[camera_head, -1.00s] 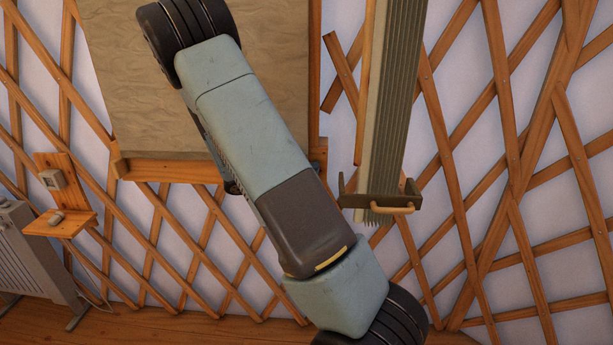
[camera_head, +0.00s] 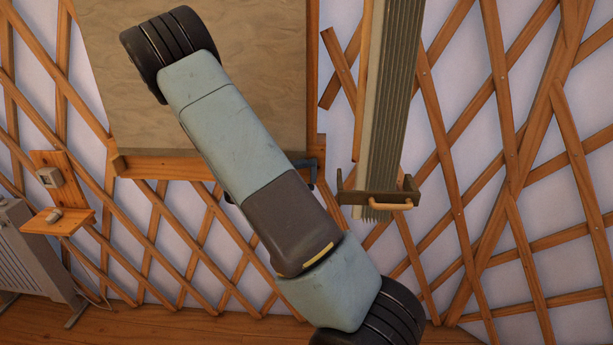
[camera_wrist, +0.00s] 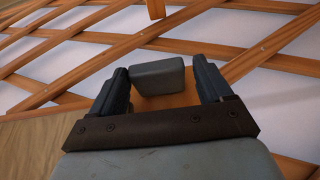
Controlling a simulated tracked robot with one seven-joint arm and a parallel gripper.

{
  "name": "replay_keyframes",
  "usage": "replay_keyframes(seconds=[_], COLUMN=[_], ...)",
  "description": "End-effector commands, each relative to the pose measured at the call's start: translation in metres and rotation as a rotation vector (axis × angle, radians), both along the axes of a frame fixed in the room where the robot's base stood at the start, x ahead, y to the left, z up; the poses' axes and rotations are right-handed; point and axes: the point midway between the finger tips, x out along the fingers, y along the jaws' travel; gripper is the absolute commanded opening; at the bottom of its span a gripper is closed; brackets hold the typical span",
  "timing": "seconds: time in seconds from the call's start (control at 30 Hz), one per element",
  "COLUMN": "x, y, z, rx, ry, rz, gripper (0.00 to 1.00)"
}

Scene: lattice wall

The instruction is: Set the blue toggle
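No clearly blue toggle shows in either view. In the wrist view a grey-blue block (camera_wrist: 160,75) stands between the two dark fingers of my gripper (camera_wrist: 162,78), with an orange wooden surface below it. I cannot tell whether this block is the toggle. The fingers are apart, with a gap showing on the block's right; on the left they look close, and contact cannot be told. In the head view my arm hides most of what is behind it, and my gripper cannot be made out clearly there.
A large board (camera_head: 265,60) with a wooden ledge hangs behind my arm. A ribbed hanging panel with a bracket and handle (camera_head: 402,206) is to its right. At left are a wooden bracket with a small shelf (camera_head: 40,225) and a radiator (camera_head: 30,255). Lattice covers the wall.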

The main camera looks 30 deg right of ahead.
Motion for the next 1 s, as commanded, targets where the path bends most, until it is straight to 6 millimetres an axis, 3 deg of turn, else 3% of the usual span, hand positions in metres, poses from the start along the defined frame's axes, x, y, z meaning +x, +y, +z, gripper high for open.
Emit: replay_keyframes(seconds=[0.2,0.57,1.0], x=[0.001,0.004,0.019], y=[-0.001,0.009,0.088], z=[0.001,0.003,0.004], rx=[-0.002,-0.004,-0.004], ry=[-0.002,-0.003,-0.002], rz=[0.001,0.002,0.004], gripper=[0.95,0.95,0.95])
